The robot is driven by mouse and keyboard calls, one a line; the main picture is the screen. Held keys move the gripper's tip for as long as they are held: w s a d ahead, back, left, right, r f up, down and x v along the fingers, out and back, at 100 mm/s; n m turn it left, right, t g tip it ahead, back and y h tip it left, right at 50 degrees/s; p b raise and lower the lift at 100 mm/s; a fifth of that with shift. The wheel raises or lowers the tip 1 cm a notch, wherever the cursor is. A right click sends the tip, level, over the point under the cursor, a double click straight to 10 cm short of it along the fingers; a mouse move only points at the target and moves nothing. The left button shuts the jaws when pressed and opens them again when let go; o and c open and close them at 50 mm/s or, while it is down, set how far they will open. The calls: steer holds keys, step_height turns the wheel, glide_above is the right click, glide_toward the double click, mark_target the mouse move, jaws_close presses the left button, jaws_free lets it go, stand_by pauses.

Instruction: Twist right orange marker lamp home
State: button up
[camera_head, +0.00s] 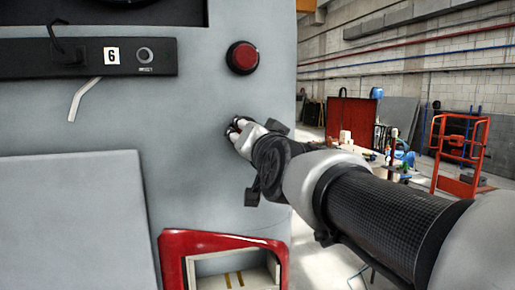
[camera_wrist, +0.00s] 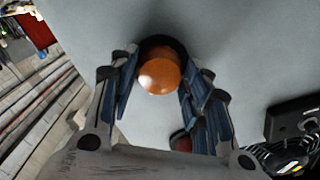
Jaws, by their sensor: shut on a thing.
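The orange marker lamp (camera_wrist: 162,73) is a round, shiny dome between my fingers in the wrist view. A black ring (camera_wrist: 158,43) shows behind its upper edge, against the grey coach panel (camera_wrist: 240,40). I cannot tell how deep the lamp sits in the ring. My gripper (camera_wrist: 160,82) is shut on the lamp, with a blue-padded finger on each side. In the head view my gripper (camera_head: 237,128) is at the grey panel, below a round red lamp (camera_head: 242,57), and the orange lamp is hidden there.
A black strip (camera_head: 88,58) with a number 6 plate and a bent pale rod is at upper left. A red-framed opening (camera_head: 170,245) lies below my gripper. Right of the panel edge is an open workshop with an orange-red metal frame (camera_head: 437,150).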

steer(key=shift+m+b, duration=0.4)
steer(key=shift+m, duration=1.4)
steer(key=o, duration=1.1)
steer(key=shift+v, duration=3.8)
